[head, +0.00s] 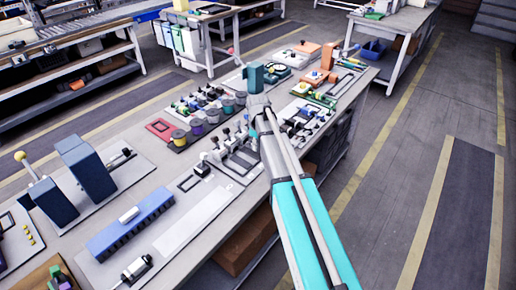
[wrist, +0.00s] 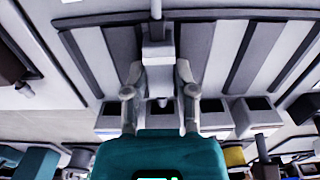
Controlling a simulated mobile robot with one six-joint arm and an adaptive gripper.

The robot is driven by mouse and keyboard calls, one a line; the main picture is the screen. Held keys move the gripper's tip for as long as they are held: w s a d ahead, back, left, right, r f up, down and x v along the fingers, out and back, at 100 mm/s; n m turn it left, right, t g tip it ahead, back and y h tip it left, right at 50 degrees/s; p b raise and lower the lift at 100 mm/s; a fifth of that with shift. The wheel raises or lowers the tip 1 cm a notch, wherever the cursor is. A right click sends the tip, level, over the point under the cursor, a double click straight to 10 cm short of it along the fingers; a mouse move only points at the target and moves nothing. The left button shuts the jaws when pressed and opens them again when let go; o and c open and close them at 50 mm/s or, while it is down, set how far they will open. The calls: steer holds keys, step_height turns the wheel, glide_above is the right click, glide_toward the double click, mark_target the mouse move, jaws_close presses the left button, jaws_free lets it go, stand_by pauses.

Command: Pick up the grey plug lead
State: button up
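In the wrist view the grey plug lead (wrist: 157,55) has a pale, blocky plug, with a thin stem running up to the top of the picture. My gripper (wrist: 159,75) has its two fingertips on either side of the plug, close against it, and looks shut on it. The teal gripper body (wrist: 155,150) fills the bottom middle. In the head view my arm reaches over the bench, and the fingers and plug cannot be made out.
A dark-framed panel with grey strips (wrist: 225,50) lies behind the plug. A row of pale, dark-topped blocks (wrist: 215,115) stands near the gripper. In the head view the bench (head: 215,222) is crowded with small fixtures, including a blue ribbed block (head: 130,222) and several spools (head: 197,127).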

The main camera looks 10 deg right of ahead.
jaws_close()
steer(key=shift+r, duration=0.15)
steer(key=shift+r+p, duration=1)
steer(key=shift+p, duration=0.1)
steer(key=s+r+p, duration=1)
steer(key=s, duration=0.4)
steer(key=shift+a+r+p, duration=0.15)
steer(key=shift+r+p, duration=0.25)
steer(key=shift+a, duration=0.1)
